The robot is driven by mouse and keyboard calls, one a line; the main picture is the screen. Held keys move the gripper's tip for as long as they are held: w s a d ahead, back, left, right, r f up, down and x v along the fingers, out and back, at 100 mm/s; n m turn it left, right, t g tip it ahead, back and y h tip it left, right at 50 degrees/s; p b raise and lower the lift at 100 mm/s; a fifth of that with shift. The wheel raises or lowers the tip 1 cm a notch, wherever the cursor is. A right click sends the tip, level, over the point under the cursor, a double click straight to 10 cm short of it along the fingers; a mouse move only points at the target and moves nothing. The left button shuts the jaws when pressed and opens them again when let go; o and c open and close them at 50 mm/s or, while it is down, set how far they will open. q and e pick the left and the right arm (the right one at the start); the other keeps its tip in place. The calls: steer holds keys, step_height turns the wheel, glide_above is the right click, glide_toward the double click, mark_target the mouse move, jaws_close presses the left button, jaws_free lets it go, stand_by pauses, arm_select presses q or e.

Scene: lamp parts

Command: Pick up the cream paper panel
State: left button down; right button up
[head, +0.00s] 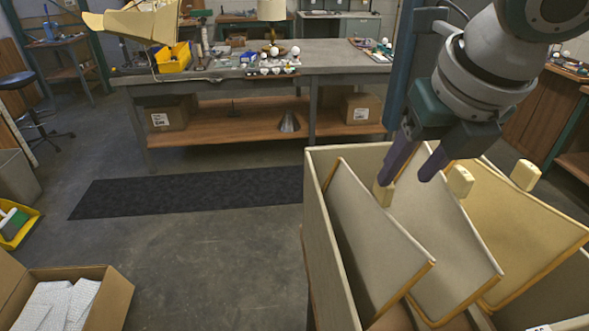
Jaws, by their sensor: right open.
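Three flat, thin-edged panels stand tilted in a large open bin (328,240) at the right of the head view. The right one is the yellowest and looks like the cream paper panel (530,225); a pale tab (526,175) sits on its upper edge. The middle panel (455,245) and left panel (370,235) look greyer white, with similar tabs. My right gripper (406,178) is open, its purple fingers pointing down by the left panel's tab (384,194), left of the cream panel. I cannot tell whether it touches that tab. My left gripper is out of view.
A workbench (350,62) with bulbs, a yellow bin (174,60) and lamp parts stands behind. A dark mat (190,192) lies on the floor before it. A cardboard box (110,295) is at bottom left. The floor between is clear.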

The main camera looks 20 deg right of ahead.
steer(key=shift+w+a+p+x, duration=0.1)
steer(key=shift+a+p+x, duration=0.05)
steer(key=shift+x, duration=0.75)
steer(key=shift+w+a+p+x, duration=0.1)
steer(key=shift+p+x, duration=0.05)
steer(key=shift+x, duration=0.8)
steer(key=shift+w+a+p+x, duration=0.1)
steer(key=shift+a+p+x, duration=0.05)
steer(key=shift+x, duration=0.75)
steer(key=shift+r, duration=0.1)
jaws_close()
